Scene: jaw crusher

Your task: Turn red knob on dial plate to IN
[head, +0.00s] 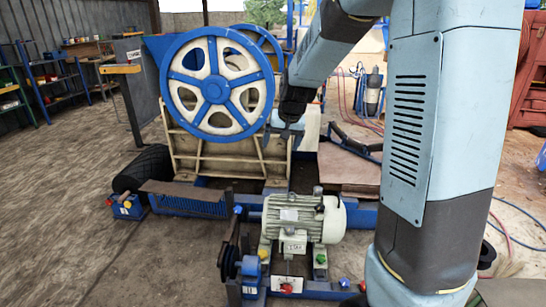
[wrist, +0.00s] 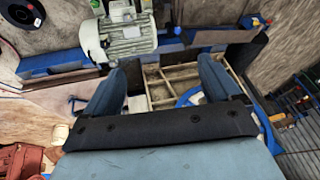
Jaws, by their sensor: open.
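The red knob (head: 286,288) sits on a small white dial plate (head: 297,283) low on the blue frame in front of the motor, near the bottom of the head view. Its marks are too small to read. I cannot make out the knob or plate in the wrist view. My gripper (head: 287,133) hangs in front of the big flywheel's right side, well above and behind the knob, touching nothing that I can see. In the wrist view its two fingers (wrist: 162,66) are wide apart with nothing between them.
The pale green motor (head: 293,218) stands behind the dial plate and also shows in the wrist view (wrist: 125,40). A yellow knob (head: 263,254), a green knob (head: 320,258) and a blue knob (head: 344,283) are nearby. The blue-and-white flywheel (head: 214,85) rises behind. Bare ground lies left.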

